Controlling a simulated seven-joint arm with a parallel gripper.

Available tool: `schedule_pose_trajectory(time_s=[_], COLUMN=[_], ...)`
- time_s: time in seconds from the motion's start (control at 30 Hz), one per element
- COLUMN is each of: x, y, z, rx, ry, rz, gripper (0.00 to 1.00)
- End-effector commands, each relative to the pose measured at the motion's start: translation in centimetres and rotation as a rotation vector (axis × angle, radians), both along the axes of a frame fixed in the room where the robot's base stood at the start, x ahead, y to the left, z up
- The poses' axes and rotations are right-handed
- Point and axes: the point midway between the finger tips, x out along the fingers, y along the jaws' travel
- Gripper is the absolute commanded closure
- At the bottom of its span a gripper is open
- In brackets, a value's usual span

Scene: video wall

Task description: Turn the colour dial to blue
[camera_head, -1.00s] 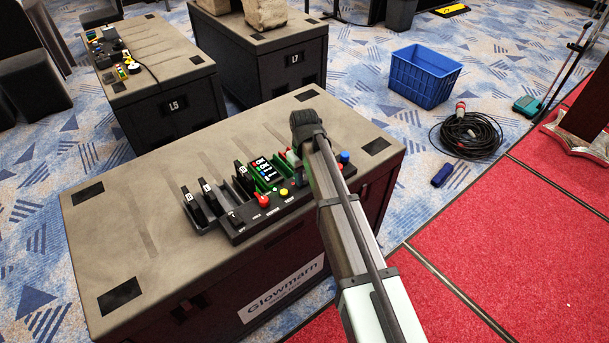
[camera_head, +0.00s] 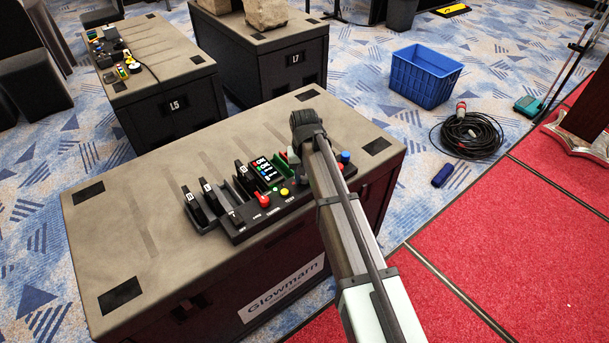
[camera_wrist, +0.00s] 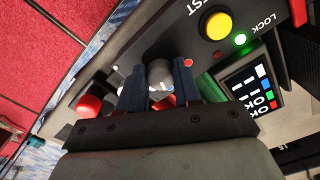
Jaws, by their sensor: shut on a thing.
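The colour dial (camera_wrist: 159,74) is a grey round knob on the black control panel, seen in the wrist view between my fingers. My gripper (camera_wrist: 160,88) is shut on it, with one dark finger on each side. Small coloured marks, white and red among them, show around the dial. Which mark the dial points to cannot be told. In the head view the control panel (camera_head: 241,236) sits on the front case, and my arm hides the dial and my fingertips.
On the panel are a yellow button (camera_wrist: 216,25), a lit green lamp (camera_wrist: 240,39) marked LOCK, a small screen (camera_wrist: 250,84) with OK lines and a red button (camera_wrist: 88,107). The panel rests on a large case (camera_head: 140,240). A blue crate (camera_head: 424,78) stands on the floor.

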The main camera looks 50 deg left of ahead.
Motion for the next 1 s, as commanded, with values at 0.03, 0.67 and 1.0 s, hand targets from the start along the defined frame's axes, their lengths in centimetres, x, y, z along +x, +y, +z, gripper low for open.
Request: schedule_pose_trajectory(time_s=[0.03, 0.67, 1.0], x=[0.0, 0.0, 0.0], y=[0.0, 0.0, 0.1], z=[0.0, 0.0, 1.5], rx=[0.001, 0.001, 0.002], ry=[-0.001, -0.001, -0.001], rz=[-0.001, 0.001, 0.001], gripper=[0.97, 0.41, 0.41])
